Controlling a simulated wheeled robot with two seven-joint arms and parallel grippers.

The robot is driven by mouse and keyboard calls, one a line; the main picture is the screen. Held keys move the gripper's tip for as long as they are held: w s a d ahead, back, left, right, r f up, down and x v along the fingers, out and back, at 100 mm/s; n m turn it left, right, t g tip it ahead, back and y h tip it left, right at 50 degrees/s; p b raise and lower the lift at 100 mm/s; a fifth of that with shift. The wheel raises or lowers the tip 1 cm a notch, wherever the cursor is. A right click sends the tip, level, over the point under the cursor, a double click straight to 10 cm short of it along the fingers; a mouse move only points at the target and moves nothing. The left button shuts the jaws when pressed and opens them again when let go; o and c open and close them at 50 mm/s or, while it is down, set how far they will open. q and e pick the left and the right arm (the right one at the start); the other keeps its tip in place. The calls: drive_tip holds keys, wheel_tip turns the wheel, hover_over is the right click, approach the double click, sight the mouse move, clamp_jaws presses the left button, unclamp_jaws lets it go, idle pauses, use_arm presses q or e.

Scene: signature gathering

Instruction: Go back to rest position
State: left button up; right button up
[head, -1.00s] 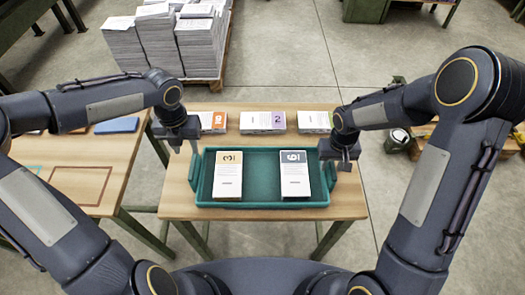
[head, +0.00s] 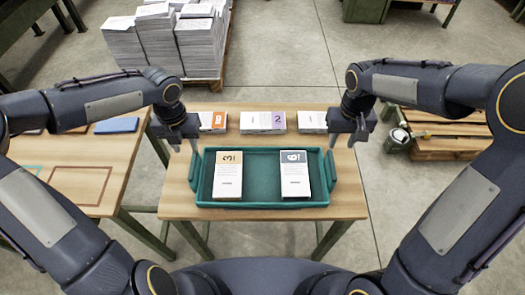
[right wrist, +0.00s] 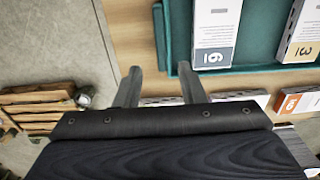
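The teal tray (head: 262,203) sits on the wooden table. A stack with a yellow-brown label (head: 228,178) lies in its left half, and a stack with a blue-grey label (head: 294,178) in its right half. My left gripper (head: 183,149) is open and empty above the table at the tray's far left corner. My right gripper (head: 343,144) is open and empty near the far right corner, apart from the tray handle.
Behind the tray lie an orange-labelled stack (head: 212,121), a purple-labelled stack (head: 262,122) and another stack (head: 312,122). A side table (head: 85,160) is at left. Tall paper piles (head: 165,40) stand on a pallet behind. A green canister (head: 397,140) and wooden pallet (head: 445,147) are at right.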

idle(0.4)
